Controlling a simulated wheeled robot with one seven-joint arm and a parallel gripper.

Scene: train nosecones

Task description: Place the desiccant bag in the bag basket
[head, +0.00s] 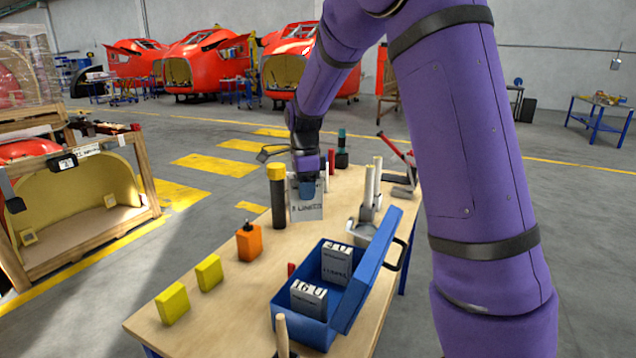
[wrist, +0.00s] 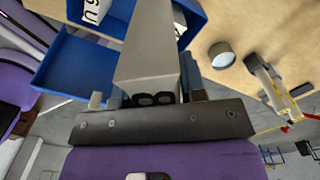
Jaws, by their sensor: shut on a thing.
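The held desiccant bag (head: 306,211) is a pale block with dark print, hanging below my gripper (head: 308,186) above the far half of the workbench. In the wrist view my gripper (wrist: 150,98) is shut on the grey side of this bag (wrist: 150,45). An open blue case (head: 341,311) stands nearer on the bench, and is the only basket-like container I see there. It holds two white printed bags, one marked "16 U" (head: 309,299) and one further back (head: 337,263). The case also shows in the wrist view (wrist: 75,75), upper left.
A dark cylinder with a yellow cap (head: 277,200) stands just left of the held bag. An orange bottle (head: 249,243) and two yellow blocks (head: 209,273) line the left side. A grey metal tool (head: 368,205) stands right. The case's raised lid (head: 370,270) is on its right.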

